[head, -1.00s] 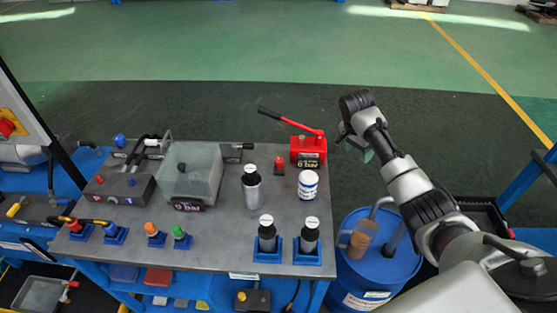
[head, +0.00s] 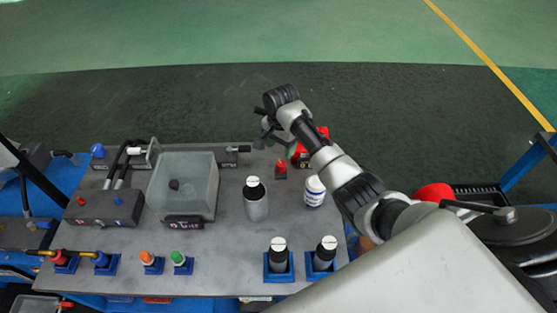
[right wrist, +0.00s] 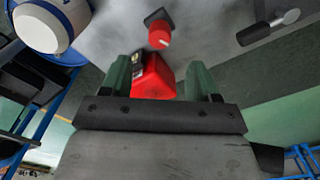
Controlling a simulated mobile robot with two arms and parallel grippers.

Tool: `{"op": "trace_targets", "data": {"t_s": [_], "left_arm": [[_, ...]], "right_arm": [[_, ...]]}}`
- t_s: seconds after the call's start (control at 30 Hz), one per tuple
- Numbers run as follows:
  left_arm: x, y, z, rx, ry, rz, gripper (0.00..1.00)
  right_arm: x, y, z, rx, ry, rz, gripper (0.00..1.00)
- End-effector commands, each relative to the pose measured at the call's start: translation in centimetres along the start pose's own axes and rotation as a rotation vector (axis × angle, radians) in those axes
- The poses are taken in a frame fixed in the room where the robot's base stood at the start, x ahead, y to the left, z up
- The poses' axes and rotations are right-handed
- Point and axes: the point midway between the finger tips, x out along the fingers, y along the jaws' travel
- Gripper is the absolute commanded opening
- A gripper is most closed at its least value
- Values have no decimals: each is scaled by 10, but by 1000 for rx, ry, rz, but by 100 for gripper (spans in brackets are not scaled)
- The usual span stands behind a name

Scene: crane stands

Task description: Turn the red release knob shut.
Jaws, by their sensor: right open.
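The red release knob (head: 281,166) stands on a small dark square base near the back right of the grey bench. It also shows in the right wrist view (right wrist: 159,38), just beyond the fingertips. The red hand pump (head: 300,154) is mostly hidden behind my right arm in the head view; in the right wrist view its red body (right wrist: 155,80) shows between the fingers. My right gripper (head: 267,136) is open and empty, above the back edge of the bench near the knob; its green fingers (right wrist: 158,66) are apart. My left gripper is not in view.
A white bottle with a blue band (head: 314,191) stands close to my right forearm. A grey cylinder with a black top (head: 256,203) stands in front of the knob. A clear box (head: 183,185) is on the left. The bench surface (head: 225,240) at front centre is bare.

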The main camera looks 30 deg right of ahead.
Motion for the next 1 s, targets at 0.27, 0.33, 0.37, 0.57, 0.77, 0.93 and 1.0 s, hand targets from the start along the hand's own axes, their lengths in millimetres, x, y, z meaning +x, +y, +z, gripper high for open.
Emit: {"op": "trace_targets", "data": {"t_s": [0.27, 0.33, 0.37, 0.57, 0.77, 0.93, 1.0], "left_arm": [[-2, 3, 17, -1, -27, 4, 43], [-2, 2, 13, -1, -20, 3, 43], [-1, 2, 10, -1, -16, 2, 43], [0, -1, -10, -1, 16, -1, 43], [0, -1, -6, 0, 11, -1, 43], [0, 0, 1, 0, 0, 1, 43], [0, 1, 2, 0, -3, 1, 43]], "right_arm": [[55, 1, 0, 1, -2, 5, 61], [66, 1, 0, 1, -1, 5, 61], [70, 1, 0, 0, -1, 3, 61], [85, 1, 0, 0, 0, 1, 61], [87, 1, 0, 0, 0, 1, 61], [87, 1, 0, 0, 1, 1, 50], [87, 1, 0, 0, 1, 1, 39]]}}
